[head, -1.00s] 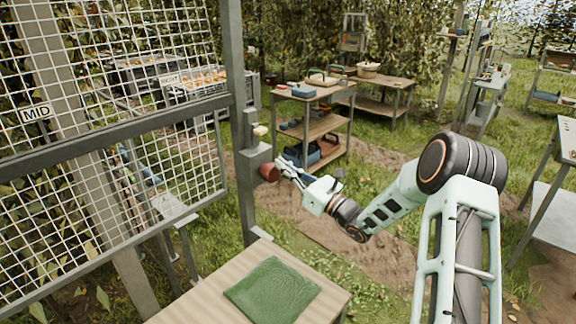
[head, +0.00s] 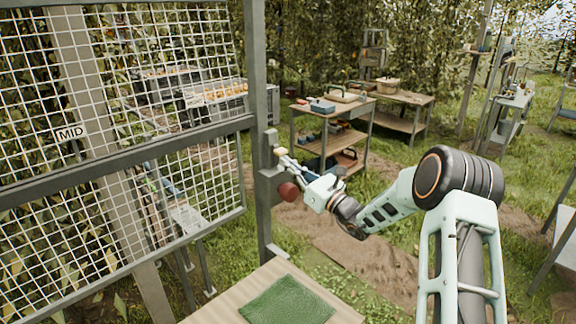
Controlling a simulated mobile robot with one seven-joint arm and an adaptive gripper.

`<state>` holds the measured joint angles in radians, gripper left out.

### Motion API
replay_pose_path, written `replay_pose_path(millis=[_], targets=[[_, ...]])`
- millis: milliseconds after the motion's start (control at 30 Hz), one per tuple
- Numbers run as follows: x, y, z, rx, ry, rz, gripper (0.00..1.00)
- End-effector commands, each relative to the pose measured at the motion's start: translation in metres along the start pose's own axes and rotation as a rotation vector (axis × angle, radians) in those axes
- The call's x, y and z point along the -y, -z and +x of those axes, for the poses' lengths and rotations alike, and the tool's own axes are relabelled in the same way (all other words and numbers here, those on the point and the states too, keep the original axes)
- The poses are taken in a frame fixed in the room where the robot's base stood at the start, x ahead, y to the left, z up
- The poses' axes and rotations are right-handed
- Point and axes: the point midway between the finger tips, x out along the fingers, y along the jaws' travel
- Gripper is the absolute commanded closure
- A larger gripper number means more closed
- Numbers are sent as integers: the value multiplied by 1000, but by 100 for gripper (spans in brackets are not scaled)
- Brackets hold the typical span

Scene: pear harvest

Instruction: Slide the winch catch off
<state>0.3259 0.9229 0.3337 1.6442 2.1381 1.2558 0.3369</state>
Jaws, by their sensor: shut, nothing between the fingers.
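A grey metal box (head: 268,184) sits on the upright post beside the mesh panel. A small cream tab (head: 281,151), which may be the winch catch, sticks out at its upper part. A round dark red knob (head: 289,191) is on the box below the tab. My gripper (head: 285,161) is shut and empty, its fingertips at the cream tab and above the red knob. I cannot tell whether the fingertips touch the tab.
The mesh panel (head: 110,149) with a MID label (head: 70,133) fills the left. A wooden table with a green cloth (head: 288,301) stands in front. A shelf cart (head: 335,112) stands behind my gripper.

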Motion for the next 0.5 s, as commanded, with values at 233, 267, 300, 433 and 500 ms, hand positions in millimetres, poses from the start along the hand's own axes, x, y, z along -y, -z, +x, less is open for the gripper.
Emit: replay_pose_path(millis=[233, 267, 300, 433, 500], targets=[[1, -33, 8, 3, 1, -2, 100], [1, -36, 8, 2, 1, -1, 100], [0, -38, 9, 2, 1, -1, 100], [0, -38, 10, 3, 0, -1, 100], [0, -39, 10, 4, 0, -1, 100]])
